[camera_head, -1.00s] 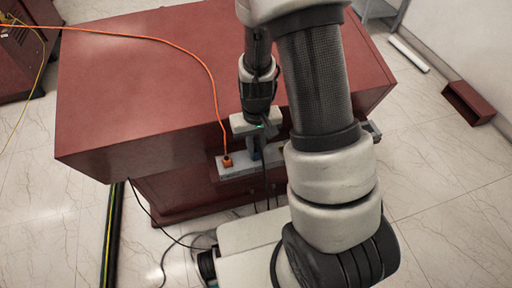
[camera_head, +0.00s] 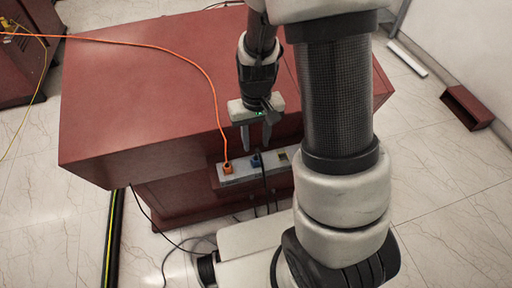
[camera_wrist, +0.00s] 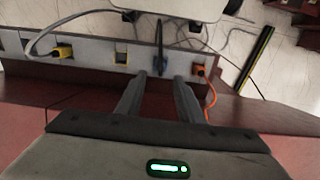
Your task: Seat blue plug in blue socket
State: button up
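The blue plug (camera_head: 256,160) stands at the grey socket strip (camera_head: 237,173) on the front of the red cabinet, with a dark cable running from it. It also shows in the wrist view (camera_wrist: 160,60), sitting against the strip. The blue socket is hidden behind the plug, so I cannot tell how deep the plug sits. My gripper (camera_head: 256,149) is open and empty, just above the plug. In the wrist view its two fingertips (camera_wrist: 160,76) are spread on either side of the plug's line, apart from it.
An orange plug (camera_head: 228,168) with an orange cable sits beside the blue one. An empty socket with a yellow edge (camera_wrist: 121,58) lies on the other side, and a yellow plug (camera_wrist: 63,51) farther along. The red cabinet top (camera_head: 150,90) is clear apart from the orange cable.

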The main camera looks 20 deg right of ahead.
jog(key=s+r+t, duration=0.3)
jog(key=r, duration=1.5)
jog(key=s+r+t, duration=0.2)
jog(key=s+r, duration=0.6)
jog(key=shift+s+r+t, duration=0.3)
jog(key=shift+s+r, duration=0.05)
jog(key=shift+s, duration=0.05)
notch_tip(320, 180, up, 11)
jog(key=p, duration=1.1)
jog(key=shift+f, duration=0.1)
